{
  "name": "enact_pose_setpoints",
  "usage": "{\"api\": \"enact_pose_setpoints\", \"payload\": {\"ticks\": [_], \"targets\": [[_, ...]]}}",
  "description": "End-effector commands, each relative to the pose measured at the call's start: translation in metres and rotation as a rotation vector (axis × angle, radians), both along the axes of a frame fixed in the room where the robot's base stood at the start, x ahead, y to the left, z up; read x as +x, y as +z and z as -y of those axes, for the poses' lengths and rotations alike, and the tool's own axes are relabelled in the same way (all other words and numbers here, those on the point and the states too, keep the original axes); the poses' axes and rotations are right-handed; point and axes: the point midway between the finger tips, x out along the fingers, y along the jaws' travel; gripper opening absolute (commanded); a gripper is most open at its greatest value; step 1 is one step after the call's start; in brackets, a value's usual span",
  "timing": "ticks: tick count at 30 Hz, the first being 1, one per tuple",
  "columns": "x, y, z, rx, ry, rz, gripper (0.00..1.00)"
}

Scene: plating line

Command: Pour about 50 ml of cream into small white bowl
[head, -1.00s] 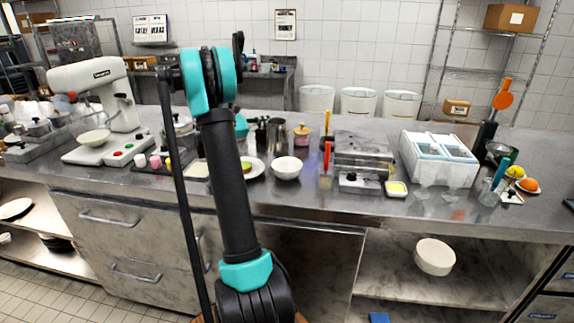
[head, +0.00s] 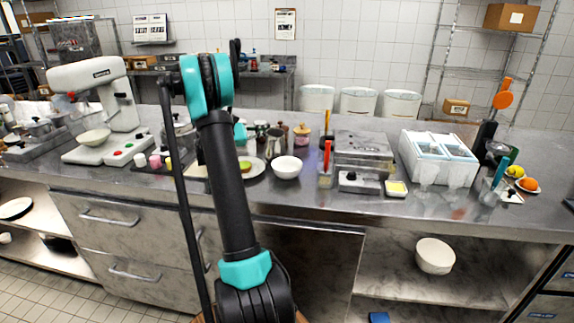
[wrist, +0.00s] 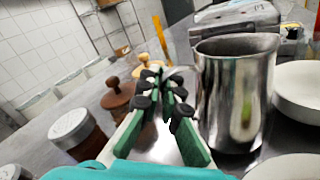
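The small white bowl (head: 286,167) stands upright on the steel counter, near its front edge. A steel pitcher (head: 274,145) stands just behind it; its contents cannot be seen. In the wrist view the pitcher (wrist: 232,95) is upright, close to the right of my gripper's fingers and not between them. My gripper (wrist: 163,82) is open and empty, its green-padded fingers apart with bare counter between them. A white bowl (wrist: 297,92) shows beyond the pitcher at the right edge. In the head view my gripper is mostly hidden behind my arm.
A white plate (head: 256,170) with green food lies left of the bowl. Lidded jars (wrist: 116,95) stand left of my fingers in the wrist view. A red-handled tool in a container (head: 326,175) and a steel appliance (head: 362,150) stand right of the bowl.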

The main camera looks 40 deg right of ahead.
Motion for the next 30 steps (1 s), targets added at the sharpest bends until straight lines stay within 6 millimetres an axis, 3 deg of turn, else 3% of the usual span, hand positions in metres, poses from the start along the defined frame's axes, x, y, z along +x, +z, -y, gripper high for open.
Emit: {"api": "enact_pose_setpoints", "payload": {"ticks": [5, 27, 30], "targets": [[-0.008, 0.011, -0.002, -0.025, 0.000, 0.089, 0.00], [-0.065, 0.091, -0.018, -0.157, 0.001, 0.553, 0.00], [-0.069, 0.086, -0.019, -0.174, 0.001, 0.615, 0.00]]}}
